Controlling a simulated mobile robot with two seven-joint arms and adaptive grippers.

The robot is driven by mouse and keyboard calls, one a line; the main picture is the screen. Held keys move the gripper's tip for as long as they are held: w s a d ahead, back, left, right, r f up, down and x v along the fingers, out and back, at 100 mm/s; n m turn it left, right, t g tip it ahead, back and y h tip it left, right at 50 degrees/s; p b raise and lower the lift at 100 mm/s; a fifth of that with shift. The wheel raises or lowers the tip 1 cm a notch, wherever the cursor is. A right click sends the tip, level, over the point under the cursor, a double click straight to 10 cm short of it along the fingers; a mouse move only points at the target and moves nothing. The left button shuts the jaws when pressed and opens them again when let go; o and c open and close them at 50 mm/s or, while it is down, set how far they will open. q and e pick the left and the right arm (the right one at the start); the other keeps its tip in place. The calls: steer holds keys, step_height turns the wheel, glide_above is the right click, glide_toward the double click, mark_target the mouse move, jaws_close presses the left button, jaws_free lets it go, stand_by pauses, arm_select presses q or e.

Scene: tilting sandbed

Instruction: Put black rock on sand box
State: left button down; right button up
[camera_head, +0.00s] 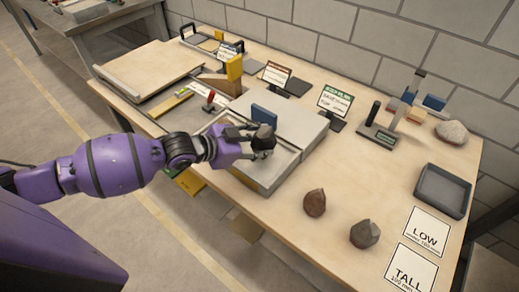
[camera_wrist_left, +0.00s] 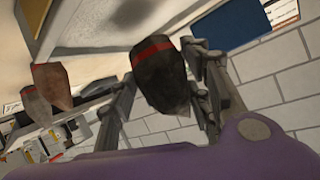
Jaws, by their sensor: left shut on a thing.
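My left gripper (camera_head: 250,144) is shut on the black rock (camera_head: 264,140) and holds it over the front part of the sand box (camera_head: 309,131). In the left wrist view the black rock (camera_wrist_left: 160,82) has a red band and sits between the fingers of the left gripper (camera_wrist_left: 165,92). The sand box is a pale grey box with a light inner surface, partly hidden by my gripper. I cannot tell whether the rock touches it. My right gripper is not in view.
A reddish-brown rock (camera_head: 314,203) and a grey-brown rock (camera_head: 364,234) stand on the wooden table right of the box. A dark grey tray (camera_head: 443,190), LOW card (camera_head: 426,232) and TALL card (camera_head: 411,268) lie farther right. A blue block (camera_head: 264,115) is behind the held rock.

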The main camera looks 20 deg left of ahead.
mark_target(254, 151)
arm_select(q)
steer(key=shift+w+f, duration=0.1)
steer(key=shift+w, duration=0.15)
steer(key=shift+w+a+f, duration=0.1)
steer(key=shift+f, duration=0.75)
steer(key=shift+w+a+f, duration=0.1)
steer(key=shift+f, duration=0.75)
steer(key=shift+d, duration=0.1)
steer(key=c, duration=0.9)
jaws_free()
steer(key=shift+s+f, duration=0.1)
steer(key=shift+f, duration=0.15)
steer(key=shift+r, duration=0.25)
steer(key=v, duration=1.2)
steer(key=s+d+f+n+y, duration=0.1)
steer(key=s+f+n+y, duration=0.1)
steer(key=s+f, duration=0.6)
steer(key=s+d+f+n+g+y, duration=0.1)
steer(key=s+f+n+y, duration=0.2)
steer(key=s+f+n, duration=0.2)
steer(key=s+d+f+n+y, duration=0.2)
steer(key=s+f+n, duration=0.1)
steer(key=s+f, duration=0.9)
steer(key=shift+s+g+y, duration=0.3)
steer(key=shift+s+y, duration=0.1)
steer(key=shift+s, duration=0.85)
